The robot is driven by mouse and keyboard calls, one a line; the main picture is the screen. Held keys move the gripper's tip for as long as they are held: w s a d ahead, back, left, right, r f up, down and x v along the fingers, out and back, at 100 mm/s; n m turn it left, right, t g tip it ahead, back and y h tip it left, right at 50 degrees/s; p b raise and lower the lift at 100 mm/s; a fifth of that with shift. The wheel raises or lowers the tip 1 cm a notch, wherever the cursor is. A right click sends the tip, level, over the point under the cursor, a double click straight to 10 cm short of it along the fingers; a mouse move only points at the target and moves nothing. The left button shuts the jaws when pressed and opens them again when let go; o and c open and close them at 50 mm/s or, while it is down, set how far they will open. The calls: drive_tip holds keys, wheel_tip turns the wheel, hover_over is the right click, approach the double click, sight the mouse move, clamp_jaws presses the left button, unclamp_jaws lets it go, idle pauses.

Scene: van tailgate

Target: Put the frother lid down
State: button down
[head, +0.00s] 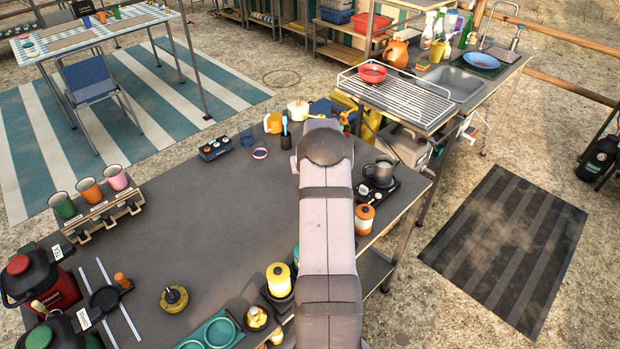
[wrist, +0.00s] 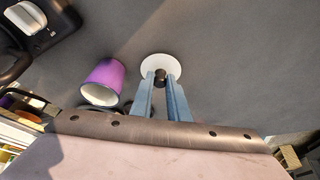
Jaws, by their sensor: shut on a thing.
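The frother lid is a round white disc (wrist: 157,62) with a black knob, seen in the wrist view near the middle. My gripper (wrist: 161,82) has its two blue fingers closed on the black knob. Grey counter surface shows around the lid; I cannot tell whether the lid touches it. In the head view my own arm covers the gripper and the lid. A grey metal jug (head: 381,171) stands on a small black base right of my arm; I cannot tell whether it is the frother.
A purple cup (wrist: 104,74) is close left of the lid in the wrist view, with dark ring shapes beside it. A black item with a white part (wrist: 35,16) is at upper left. In the head view, the middle-left counter (head: 215,205) is clear.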

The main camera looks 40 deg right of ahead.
drive_tip(key=shift+f, duration=0.2)
drive_tip(key=c, duration=1.7)
unclamp_jaws()
drive_tip(key=shift+r, duration=0.1)
drive_tip(key=shift+r, duration=0.2)
drive_tip(key=b+v, duration=0.3)
drive_tip(key=v, duration=0.9)
drive_tip(key=shift+a, duration=0.1)
